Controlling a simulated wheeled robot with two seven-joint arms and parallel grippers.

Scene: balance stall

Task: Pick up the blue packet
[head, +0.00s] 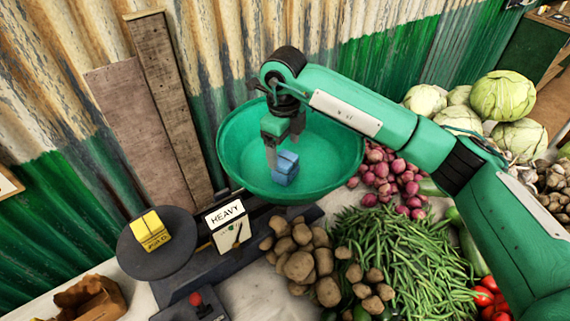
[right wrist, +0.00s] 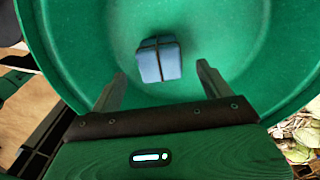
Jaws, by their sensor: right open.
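The blue packet (head: 285,168) lies inside the green bowl (head: 340,180) of the balance. It has a dark band across it. In the right wrist view the packet (right wrist: 159,60) lies ahead of the fingertips, roughly midway between their lines, with bare bowl around it. My right gripper (head: 283,150) points down into the bowl, close to the packet. In the right wrist view the gripper (right wrist: 160,82) has its two fingers wide apart with nothing between them. My left gripper is in neither view.
A yellow packet (head: 150,232) sits on the dark round plate (head: 140,262) at the left. A sign reading HEAVY (head: 228,222) stands between plate and bowl. Potatoes (head: 300,264), green beans (head: 420,260) and red onions (head: 395,180) crowd the bowl's front and right. A corrugated wall (head: 230,60) rises behind.

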